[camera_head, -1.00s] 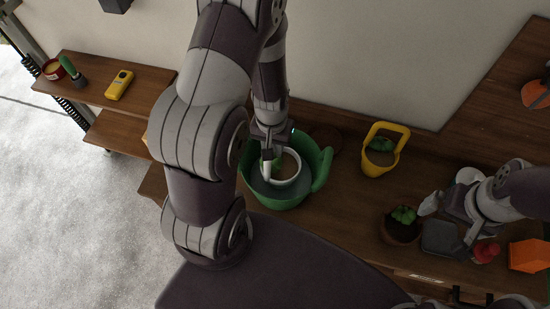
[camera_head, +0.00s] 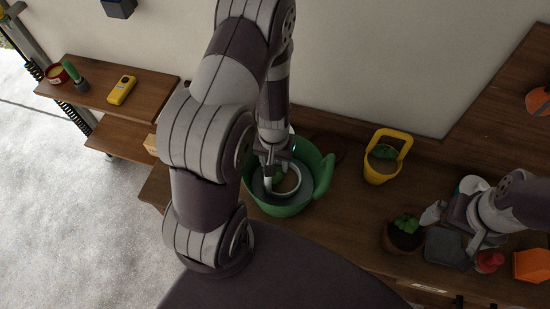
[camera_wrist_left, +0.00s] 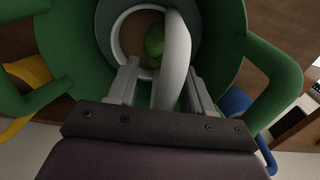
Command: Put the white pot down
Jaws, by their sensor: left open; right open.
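The white pot (camera_head: 296,184) stands inside a large green pot (camera_head: 318,170) on the wooden bench. It holds soil and a small green plant (camera_wrist_left: 155,42). In the left wrist view its white arched handle (camera_wrist_left: 176,62) rises between the fingers of my left gripper (camera_wrist_left: 163,85). That gripper (camera_head: 268,178) is open, with a finger on each side of the handle. The arm hides part of the green pot's left side in the head view. My right gripper (camera_head: 455,222) is open at the right, above the bench near a grey container (camera_head: 443,246).
A yellow pot (camera_head: 380,168) with a handle and a brown potted plant (camera_head: 403,234) stand to the right. A red object (camera_head: 489,261) and an orange block (camera_head: 531,265) lie farther right. A side shelf (camera_head: 88,95) at the left carries a yellow device (camera_head: 121,90).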

